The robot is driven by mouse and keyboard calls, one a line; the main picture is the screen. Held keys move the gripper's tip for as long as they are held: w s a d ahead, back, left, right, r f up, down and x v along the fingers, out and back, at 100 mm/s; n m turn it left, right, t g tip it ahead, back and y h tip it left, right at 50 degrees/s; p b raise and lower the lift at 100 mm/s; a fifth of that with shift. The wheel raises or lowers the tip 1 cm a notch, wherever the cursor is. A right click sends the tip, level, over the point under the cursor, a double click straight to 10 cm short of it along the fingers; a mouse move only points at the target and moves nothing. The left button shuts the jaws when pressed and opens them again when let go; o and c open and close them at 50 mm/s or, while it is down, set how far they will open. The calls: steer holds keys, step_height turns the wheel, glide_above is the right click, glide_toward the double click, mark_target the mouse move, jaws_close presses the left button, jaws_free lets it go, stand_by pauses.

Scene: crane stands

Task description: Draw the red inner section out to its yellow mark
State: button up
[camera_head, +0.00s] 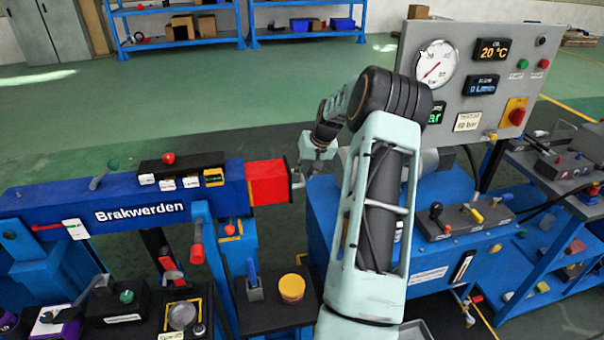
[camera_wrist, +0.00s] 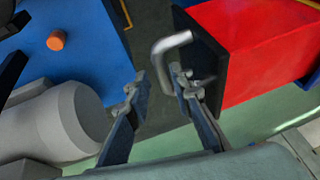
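The red inner section (camera_head: 267,182) sticks out a short way from the right end of the blue boom (camera_head: 140,208), which is lettered "Brakwerden". In the wrist view the red section (camera_wrist: 262,38) ends in a dark plate (camera_wrist: 196,40) with a bent grey metal handle (camera_wrist: 170,44). My gripper (camera_wrist: 158,84) is open, its fingers apart just in front of the handle. The right fingertip overlaps the handle's opening in the picture; I cannot tell whether it touches. In the head view my gripper (camera_head: 310,168) is beside the red end.
A blue bench (camera_head: 330,235) with a grey gauge panel (camera_head: 480,75) stands to the right, beyond my arm. A grey cylinder (camera_wrist: 45,125) lies left of my fingers in the wrist view. A dark shelf with a yellow round pot (camera_head: 292,288) is below the boom's end.

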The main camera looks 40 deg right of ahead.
steer(key=shift+o, duration=0.6)
steer(key=shift+w+a, duration=0.1)
steer(key=shift+a, duration=0.1)
steer(key=shift+r, duration=0.3)
steer(key=v, duration=1.1)
steer(key=shift+s, duration=0.25)
steer(key=shift+r, duration=0.15)
